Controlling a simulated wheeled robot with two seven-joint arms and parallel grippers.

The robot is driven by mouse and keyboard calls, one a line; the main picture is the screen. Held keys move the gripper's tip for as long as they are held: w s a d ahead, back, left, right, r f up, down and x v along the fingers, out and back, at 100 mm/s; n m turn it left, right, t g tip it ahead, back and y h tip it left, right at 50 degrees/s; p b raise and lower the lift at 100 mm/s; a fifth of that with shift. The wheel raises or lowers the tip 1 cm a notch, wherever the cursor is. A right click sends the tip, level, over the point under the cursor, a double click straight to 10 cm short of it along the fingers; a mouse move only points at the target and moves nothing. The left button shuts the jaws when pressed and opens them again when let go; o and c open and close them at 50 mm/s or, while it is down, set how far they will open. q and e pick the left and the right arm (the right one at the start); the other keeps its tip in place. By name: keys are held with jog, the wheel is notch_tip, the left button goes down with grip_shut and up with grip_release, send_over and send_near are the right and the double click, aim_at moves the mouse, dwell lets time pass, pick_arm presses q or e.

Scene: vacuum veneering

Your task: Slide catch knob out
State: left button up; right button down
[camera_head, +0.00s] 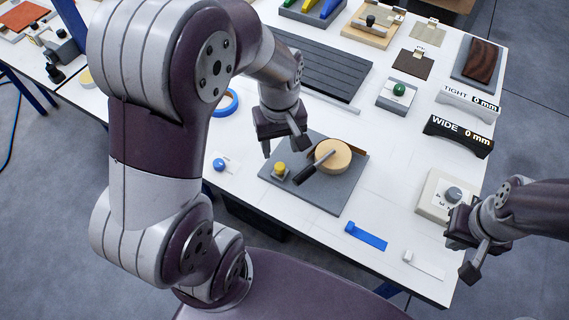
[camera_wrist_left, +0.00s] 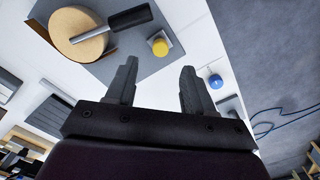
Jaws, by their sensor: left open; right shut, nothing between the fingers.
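I cannot tell for sure which knob is the catch knob. A yellow knob (camera_head: 280,168) stands on a small plate on the grey board (camera_head: 335,200); it also shows in the left wrist view (camera_wrist_left: 159,46). A blue knob (camera_head: 219,164) sits on a white plate to its left, seen too in the left wrist view (camera_wrist_left: 215,82). A green knob (camera_head: 399,89) is on a grey block further back. My left gripper (camera_head: 285,149) is open and empty, above and near the yellow knob. My right gripper (camera_head: 464,257) is shut and empty at the table's right edge.
A round tan roll (camera_head: 333,156) and a dark-handled tool (camera_head: 306,173) lie on the grey board beside the yellow knob. A dial box (camera_head: 434,197) stands near my right gripper. Blue (camera_head: 370,238) and white (camera_head: 425,266) strips lie at the front edge. The white table between is clear.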

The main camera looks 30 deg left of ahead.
aim_at(279, 166)
pick_arm(q)
notch_tip(279, 166, down, 8)
jog(key=shift+a+r, duration=0.1)
jog(key=shift+r, duration=0.1)
